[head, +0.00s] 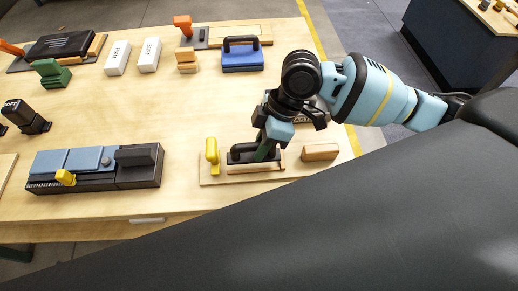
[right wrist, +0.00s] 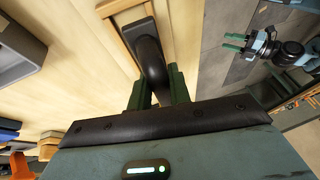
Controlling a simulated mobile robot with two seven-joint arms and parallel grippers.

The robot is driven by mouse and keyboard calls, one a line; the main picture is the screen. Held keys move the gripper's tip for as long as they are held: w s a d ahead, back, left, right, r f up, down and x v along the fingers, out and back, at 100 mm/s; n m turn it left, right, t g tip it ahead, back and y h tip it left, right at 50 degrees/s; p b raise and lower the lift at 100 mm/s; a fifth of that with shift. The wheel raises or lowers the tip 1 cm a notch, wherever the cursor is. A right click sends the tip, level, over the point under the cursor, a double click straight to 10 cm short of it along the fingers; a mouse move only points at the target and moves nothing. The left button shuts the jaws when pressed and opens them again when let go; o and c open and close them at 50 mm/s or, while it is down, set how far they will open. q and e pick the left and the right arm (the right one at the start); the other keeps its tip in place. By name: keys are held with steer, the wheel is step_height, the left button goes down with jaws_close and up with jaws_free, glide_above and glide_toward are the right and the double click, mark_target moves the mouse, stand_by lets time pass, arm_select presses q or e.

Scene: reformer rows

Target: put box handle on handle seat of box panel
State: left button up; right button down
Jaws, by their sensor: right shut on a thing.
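The black box handle (head: 240,151) is a dark bar with a curved grip. My right gripper (head: 268,150) is shut on it, over the pale wooden board (head: 215,180) near the table's front edge. In the right wrist view the handle (right wrist: 151,62) runs between my green fingers (right wrist: 158,92). Its far end is at a raised wooden frame (right wrist: 118,8) on the board. I cannot tell whether its base rests inside this frame or above it. I cannot tell which piece is the box panel. My left gripper (right wrist: 238,42) shows small in the right wrist view, open and empty.
A yellow upright piece (head: 211,152) and a wooden block (head: 320,152) flank the handle on the board. A dark tray with blue-grey lids (head: 120,180) lies left. A blue box with a black handle (head: 241,60) and white boxes (head: 149,55) stand behind. The table between is clear.

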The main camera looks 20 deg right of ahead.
steer(key=shift+w, duration=0.25)
steer(key=shift+w+f, duration=0.15)
steer(key=shift+f, duration=1.6)
steer(key=shift+f, duration=0.15)
steer(key=c, duration=1.3)
jaws_free()
steer(key=v, duration=1.2)
steer(key=shift+p, duration=0.3)
